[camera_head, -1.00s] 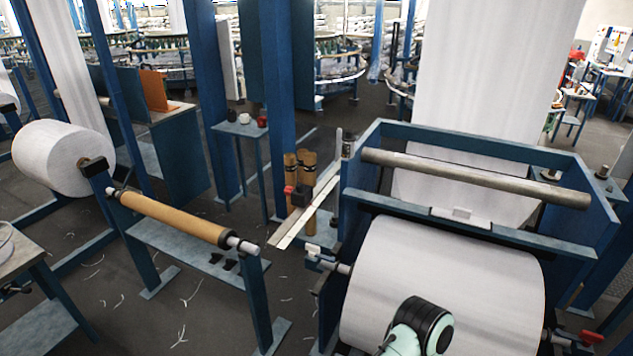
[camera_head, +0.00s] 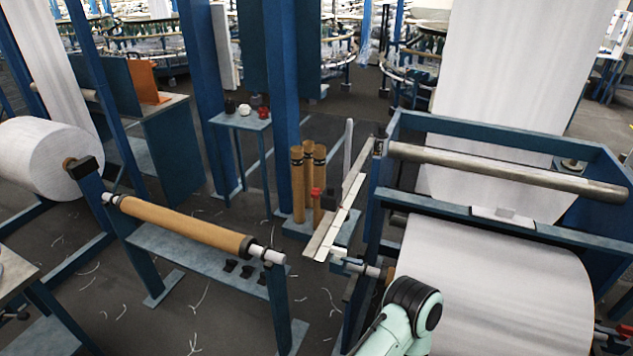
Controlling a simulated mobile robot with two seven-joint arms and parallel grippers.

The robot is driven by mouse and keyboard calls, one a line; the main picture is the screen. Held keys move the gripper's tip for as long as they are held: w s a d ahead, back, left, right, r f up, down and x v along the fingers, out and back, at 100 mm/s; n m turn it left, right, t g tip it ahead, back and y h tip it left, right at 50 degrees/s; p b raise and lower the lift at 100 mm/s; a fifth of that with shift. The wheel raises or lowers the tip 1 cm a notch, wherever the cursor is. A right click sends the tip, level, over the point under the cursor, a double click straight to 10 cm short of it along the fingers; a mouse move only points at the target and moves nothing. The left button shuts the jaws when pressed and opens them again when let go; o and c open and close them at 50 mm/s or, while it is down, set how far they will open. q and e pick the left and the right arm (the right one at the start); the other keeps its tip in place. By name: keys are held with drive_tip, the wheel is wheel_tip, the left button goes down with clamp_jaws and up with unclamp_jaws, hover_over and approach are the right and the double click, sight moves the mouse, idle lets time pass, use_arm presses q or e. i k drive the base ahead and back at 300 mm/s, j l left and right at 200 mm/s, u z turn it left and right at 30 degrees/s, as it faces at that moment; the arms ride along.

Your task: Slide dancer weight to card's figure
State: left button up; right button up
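The dancer lever (camera_head: 346,213) is a pale flat metal bar sticking out from the left side of the blue roll frame. One mint-green arm of mine with a black joint rises at the bottom centre, in front of the white roll. Neither gripper shows.
The large white fabric roll (camera_head: 490,285) fills the lower right. A brown core roller (camera_head: 185,225) on blue stands is at left centre. Several brown tubes (camera_head: 298,185) stand behind the lever. A small table (camera_head: 240,121) holds small items. Open floor lies between the roller stand and the frame.

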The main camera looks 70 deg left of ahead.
sight(331, 199)
drive_tip(key=k+j, duration=0.2)
drive_tip(key=j, duration=0.2)
drive_tip(key=k+j, duration=0.2)
drive_tip(key=j, duration=0.15)
drive_tip(key=k+j, duration=0.2)
drive_tip(key=j, duration=0.2)
drive_tip(key=k+j+z, duration=0.1)
drive_tip(key=j, duration=0.3)
drive_tip(key=k+j, duration=0.25)
drive_tip(key=j, duration=0.1)
